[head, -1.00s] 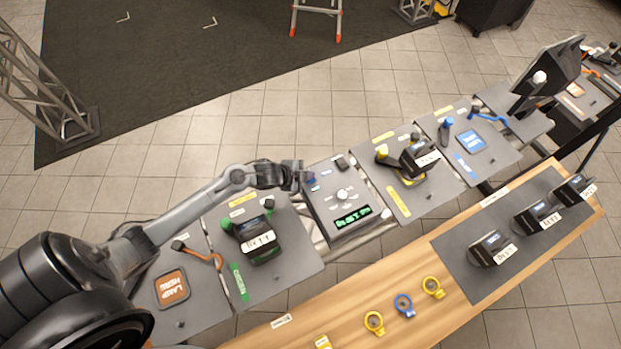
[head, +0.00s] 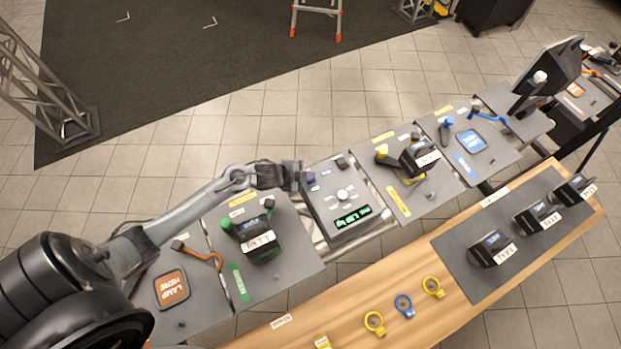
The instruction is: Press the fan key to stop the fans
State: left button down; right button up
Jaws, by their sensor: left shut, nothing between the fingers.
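A grey control panel (head: 325,218) stands in the middle of the row of plates. It has a pale round knob (head: 343,194), a green-lit display (head: 352,216) and small keys along its upper left part. Small blue labels show there, too small to read, so I cannot tell which key is the fan key. My left gripper (head: 301,176) is shut and empty at the panel's upper left corner and hides part of it. I cannot tell whether its fingertips touch a key. No turning fans can be made out. My right gripper is out of view.
A black unit (head: 259,240) stands on the green-marked plate left of the panel; another (head: 420,157) stands on the yellow-marked plate to the right. A wooden bench (head: 385,280) in front holds coloured rings and several black units. Floor behind the row is clear.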

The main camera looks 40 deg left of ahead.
pick_arm(q)
jog(key=shift+f, duration=0.35)
jog(key=shift+s+r+p, duration=0.1)
jog(key=shift+r+p, duration=0.3)
jog(key=shift+p, duration=0.1)
dwell(0.4)
notch_tip(320, 180, up, 6)
jog(key=p, duration=0.6)
jog(key=shift+r, duration=0.1)
